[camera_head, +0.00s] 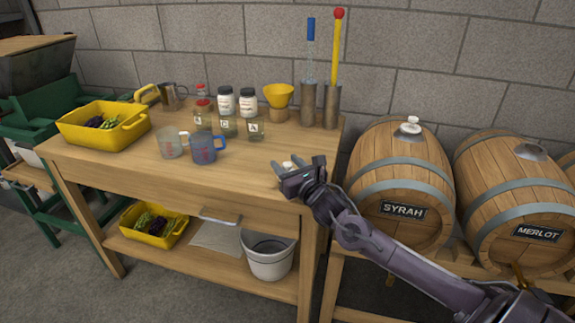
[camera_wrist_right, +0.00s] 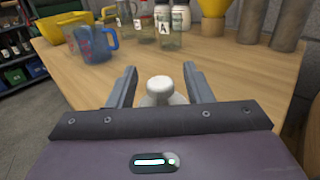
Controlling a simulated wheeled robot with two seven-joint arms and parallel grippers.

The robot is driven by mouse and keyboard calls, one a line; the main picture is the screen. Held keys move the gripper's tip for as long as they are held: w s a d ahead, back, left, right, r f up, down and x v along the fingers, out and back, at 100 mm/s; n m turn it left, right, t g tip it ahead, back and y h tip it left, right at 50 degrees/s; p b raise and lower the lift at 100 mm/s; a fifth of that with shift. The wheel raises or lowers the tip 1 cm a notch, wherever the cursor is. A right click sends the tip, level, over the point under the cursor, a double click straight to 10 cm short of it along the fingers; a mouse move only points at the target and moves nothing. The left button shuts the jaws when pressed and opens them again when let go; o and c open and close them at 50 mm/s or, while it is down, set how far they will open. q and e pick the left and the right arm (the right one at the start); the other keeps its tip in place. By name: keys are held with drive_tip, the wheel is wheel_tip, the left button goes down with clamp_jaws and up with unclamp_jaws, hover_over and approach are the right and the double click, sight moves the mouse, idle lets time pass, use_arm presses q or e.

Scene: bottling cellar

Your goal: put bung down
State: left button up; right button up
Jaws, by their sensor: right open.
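A white bung (camera_wrist_right: 160,92) stands upright on the wooden table (camera_head: 240,167), near its front right corner. In the head view the bung (camera_head: 288,165) shows only partly, behind my right gripper (camera_head: 297,163). In the right wrist view my right gripper (camera_wrist_right: 158,75) is open, with one finger on each side of the bung and gaps between. Another white bung (camera_head: 410,126) sits on top of the SYRAH barrel (camera_head: 397,172). My left gripper is not in view.
Measuring jugs (camera_head: 206,148), labelled jars (camera_head: 256,127), a yellow funnel (camera_head: 279,96) and metal cylinders (camera_head: 331,107) stand farther back. A yellow tub (camera_head: 132,131) is at left. The MERLOT barrel (camera_head: 508,185) is at right. The table front between jugs and gripper is clear.

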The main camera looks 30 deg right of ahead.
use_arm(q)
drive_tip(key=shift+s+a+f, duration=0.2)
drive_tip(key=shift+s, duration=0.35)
use_arm(e)
drive_tip(key=s, duration=1.2)
drive_tip(key=shift+a, duration=0.45)
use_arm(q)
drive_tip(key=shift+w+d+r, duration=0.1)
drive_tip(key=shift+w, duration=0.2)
